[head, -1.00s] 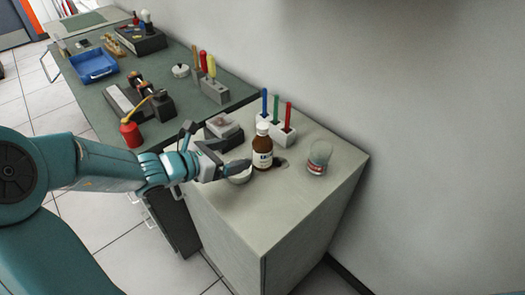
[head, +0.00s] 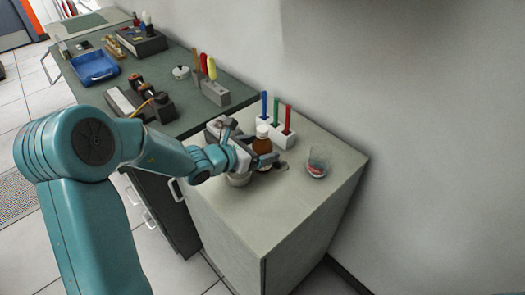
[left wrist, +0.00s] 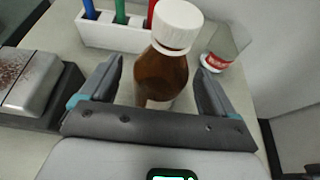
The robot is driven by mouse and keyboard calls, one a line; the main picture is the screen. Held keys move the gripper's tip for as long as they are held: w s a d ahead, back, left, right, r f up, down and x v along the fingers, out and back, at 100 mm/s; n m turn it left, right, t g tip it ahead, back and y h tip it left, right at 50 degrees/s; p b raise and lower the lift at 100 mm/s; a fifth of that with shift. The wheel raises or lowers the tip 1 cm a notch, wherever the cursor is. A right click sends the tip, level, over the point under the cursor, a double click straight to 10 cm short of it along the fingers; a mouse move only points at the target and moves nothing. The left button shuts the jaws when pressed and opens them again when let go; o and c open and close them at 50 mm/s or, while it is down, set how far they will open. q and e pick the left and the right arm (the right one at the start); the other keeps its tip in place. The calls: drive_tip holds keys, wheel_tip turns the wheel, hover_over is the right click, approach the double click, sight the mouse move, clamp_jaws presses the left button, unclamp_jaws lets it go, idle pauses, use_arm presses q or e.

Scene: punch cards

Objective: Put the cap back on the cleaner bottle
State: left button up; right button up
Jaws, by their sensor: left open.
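The brown bottle (head: 262,146) stands upright on the grey cabinet top, with a white cap (head: 262,131) on its neck. The bottle (left wrist: 160,78) and its white cap (left wrist: 178,25) show large in the left wrist view. My left gripper (head: 266,158) is open at the bottle. In the left wrist view its two fingers (left wrist: 158,85) stand on either side of the bottle, with gaps visible. The bottle's lower part is hidden behind the gripper. My right gripper is not in view.
A white holder (head: 283,138) with blue, green and red sticks stands behind the bottle. A glass (head: 318,162) with a red label stands to the right. A grey box (left wrist: 28,85) is at left. The cabinet's front top is clear.

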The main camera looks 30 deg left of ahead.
sight(263, 128)
use_arm(q)
drive_tip(key=shift+x, duration=0.8)
drive_tip(key=shift+s, duration=0.15)
drive_tip(key=shift+c, duration=0.4)
drive_tip(key=c, duration=1.3)
drive_tip(key=shift+o, duration=0.2)
drive_tip(key=shift+r, duration=0.1)
wheel_tip(263, 128, up, 9)
drive_tip(key=shift+r+p, duration=0.2)
drive_tip(key=shift+p, duration=0.55)
wheel_tip(263, 128, up, 11)
drive_tip(key=p, duration=0.4)
drive_tip(key=shift+f, duration=0.25)
